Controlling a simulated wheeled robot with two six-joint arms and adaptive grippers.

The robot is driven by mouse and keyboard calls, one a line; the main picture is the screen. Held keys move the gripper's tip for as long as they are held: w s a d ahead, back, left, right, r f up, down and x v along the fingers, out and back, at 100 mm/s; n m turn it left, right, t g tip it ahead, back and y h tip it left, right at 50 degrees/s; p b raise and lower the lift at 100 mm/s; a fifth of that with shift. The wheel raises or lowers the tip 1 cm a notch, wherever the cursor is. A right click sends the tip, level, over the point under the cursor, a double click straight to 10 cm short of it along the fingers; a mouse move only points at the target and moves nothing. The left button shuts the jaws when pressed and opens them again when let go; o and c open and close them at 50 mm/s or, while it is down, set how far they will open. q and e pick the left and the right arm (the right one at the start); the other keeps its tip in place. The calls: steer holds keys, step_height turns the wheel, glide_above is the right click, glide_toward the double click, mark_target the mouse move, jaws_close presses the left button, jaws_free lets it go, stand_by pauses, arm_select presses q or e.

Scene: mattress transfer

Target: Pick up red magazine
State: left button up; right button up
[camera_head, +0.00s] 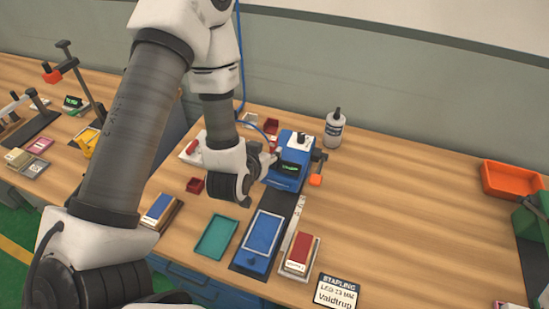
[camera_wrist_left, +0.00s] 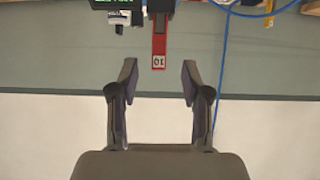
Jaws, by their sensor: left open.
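A red bar-shaped part with a white "01" label (camera_wrist_left: 158,62), likely the red magazine, shows in the left wrist view. It points toward the gap between my fingers, beyond the fingertips. My left gripper (camera_wrist_left: 159,82) is open, with nothing between its fingers. In the head view my left gripper (camera_head: 266,163) is beside the left side of the blue stapling machine (camera_head: 289,172). My arm and gripper hide part of that area, so I cannot tell which red bit there is the labelled part. My right gripper is not in view.
A red block in a tray (camera_head: 299,252), a blue pad (camera_head: 262,232), a teal tray (camera_head: 215,237) and a sign (camera_head: 337,291) lie at the front. An orange bin (camera_head: 512,180) is at right. The table's right middle is clear.

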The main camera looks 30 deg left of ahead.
mark_target(272, 147)
arm_select(q)
steer(key=shift+w+a+f+p, duration=0.1)
steer(key=shift+w+f+p, duration=0.1)
steer(key=shift+w+p, duration=0.2)
steer(key=p+x, duration=0.2)
steer(key=x, duration=0.3)
steer(key=shift+w+f, duration=0.15)
steer(key=shift+w, duration=0.1)
steer(key=shift+w+f, duration=0.1)
steer(key=shift+s, duration=0.3)
steer(key=shift+c, duration=0.4)
steer(key=shift+w, duration=0.1)
jaws_close()
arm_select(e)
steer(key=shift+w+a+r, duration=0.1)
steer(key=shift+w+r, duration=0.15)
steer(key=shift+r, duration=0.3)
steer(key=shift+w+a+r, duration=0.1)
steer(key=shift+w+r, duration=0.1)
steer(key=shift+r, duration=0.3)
